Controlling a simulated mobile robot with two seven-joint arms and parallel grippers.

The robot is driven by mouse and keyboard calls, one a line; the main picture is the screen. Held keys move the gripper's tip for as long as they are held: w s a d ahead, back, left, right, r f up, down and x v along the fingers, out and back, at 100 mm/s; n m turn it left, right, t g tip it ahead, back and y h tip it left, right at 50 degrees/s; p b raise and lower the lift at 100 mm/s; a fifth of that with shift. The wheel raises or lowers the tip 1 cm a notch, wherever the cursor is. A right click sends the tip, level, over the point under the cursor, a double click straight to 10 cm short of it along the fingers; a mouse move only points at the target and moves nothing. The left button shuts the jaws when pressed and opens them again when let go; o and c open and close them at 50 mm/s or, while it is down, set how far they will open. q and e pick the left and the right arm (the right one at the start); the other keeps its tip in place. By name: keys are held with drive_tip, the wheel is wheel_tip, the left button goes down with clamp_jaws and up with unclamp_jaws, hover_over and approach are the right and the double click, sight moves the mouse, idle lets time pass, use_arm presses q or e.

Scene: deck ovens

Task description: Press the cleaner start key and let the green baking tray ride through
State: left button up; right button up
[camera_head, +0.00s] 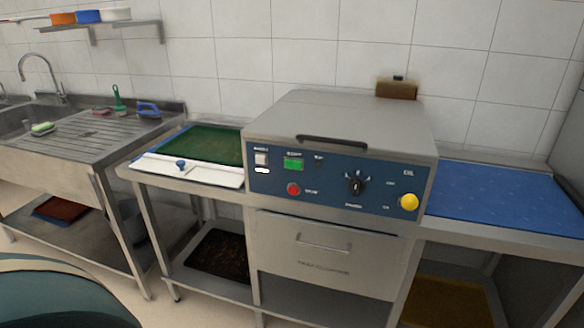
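The tray cleaner (340,125) is a grey metal box with a black handle on its sloping lid and a blue front panel (330,180). The green baking tray (208,144) lies flat on the left infeed table, close to the cleaner's left side. Its right end meets the cleaner's edge; I cannot tell whether it reaches inside. Neither of my grippers is in view.
The panel also has a red button (293,189), a black rotary knob (355,185), a yellow knob (409,202) and a pale switch (261,159). A white guide with a blue knob (181,164) fronts the tray. The blue outfeed surface (495,199) at right is clear.

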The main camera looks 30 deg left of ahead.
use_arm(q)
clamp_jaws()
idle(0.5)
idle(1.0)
